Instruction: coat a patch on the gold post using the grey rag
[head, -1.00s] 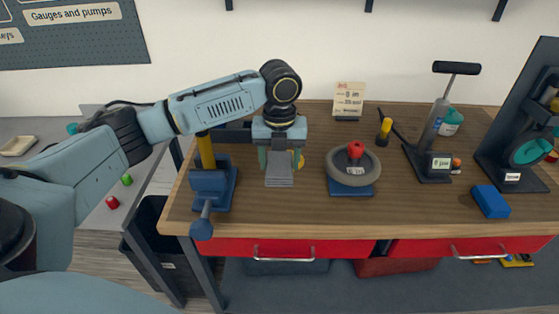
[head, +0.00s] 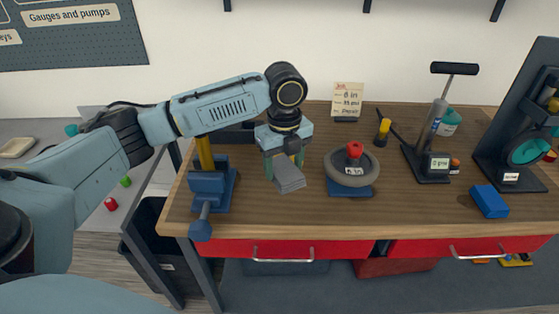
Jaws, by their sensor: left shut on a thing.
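The gold post (head: 206,152) stands upright in a blue vise (head: 209,188) at the left end of the workbench; its upper part is hidden behind my left arm. My left gripper (head: 284,158) points down over the bench, to the right of the post and apart from it. It is shut on the grey rag (head: 289,179), a flat folded piece that hangs below the fingers and is tilted. My right gripper is not in view.
Right of the rag, a grey ring with a red knob (head: 354,150) rests on a blue base. Further right stand a pump (head: 434,145), a blue block (head: 489,201) and a dark stand (head: 513,150). The front middle of the wooden bench (head: 300,217) is clear.

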